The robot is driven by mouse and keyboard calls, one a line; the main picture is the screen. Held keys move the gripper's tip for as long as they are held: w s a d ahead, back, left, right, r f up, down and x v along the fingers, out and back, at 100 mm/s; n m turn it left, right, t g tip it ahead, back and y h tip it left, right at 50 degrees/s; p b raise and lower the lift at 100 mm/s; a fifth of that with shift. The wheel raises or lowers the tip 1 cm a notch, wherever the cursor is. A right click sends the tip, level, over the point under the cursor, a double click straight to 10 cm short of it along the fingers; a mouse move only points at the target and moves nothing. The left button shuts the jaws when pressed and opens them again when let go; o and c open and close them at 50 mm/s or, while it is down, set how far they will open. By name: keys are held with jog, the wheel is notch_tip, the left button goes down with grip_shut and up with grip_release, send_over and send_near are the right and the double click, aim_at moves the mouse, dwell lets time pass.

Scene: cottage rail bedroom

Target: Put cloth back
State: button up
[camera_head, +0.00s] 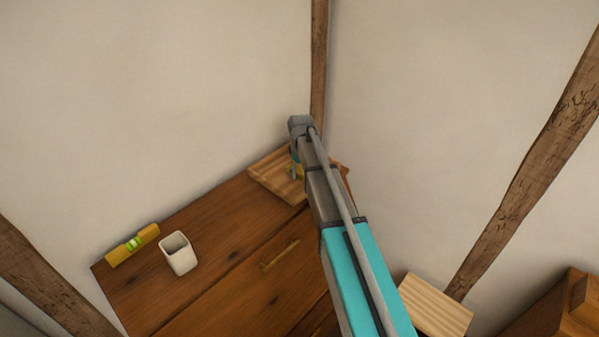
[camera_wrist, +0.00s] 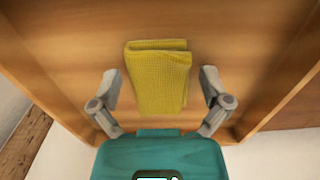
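A folded yellow cloth (camera_wrist: 160,85) lies on the bare floor of a wooden tray (camera_wrist: 65,45) in the wrist view. My gripper (camera_wrist: 160,79) is open, with one finger on each side of the cloth and a gap between each finger and the cloth. In the head view the tray (camera_head: 268,181) sits at the far corner of a brown wooden dresser (camera_head: 205,230). Only a small yellow bit of the cloth (camera_head: 300,171) shows there, as my arm covers most of it and of my gripper.
A white cup (camera_head: 179,256) and a yellow spirit level (camera_head: 132,244) stand on the dresser's left part. A pale slatted wooden piece (camera_head: 436,304) is right of my arm. Walls and a corner post (camera_head: 319,60) rise close behind the tray. The dresser's middle is clear.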

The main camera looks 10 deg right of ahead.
aim_at(301, 169)
dwell(0.4)
notch_tip(301, 169, up, 12)
jog(key=p, duration=1.2)
jog(key=shift+r, duration=0.15)
dwell(0.6)
jog(key=s+a+m, duration=0.1)
jog(key=s+m, duration=0.6)
jog(key=s, duration=2)
jog(key=shift+s, duration=0.4)
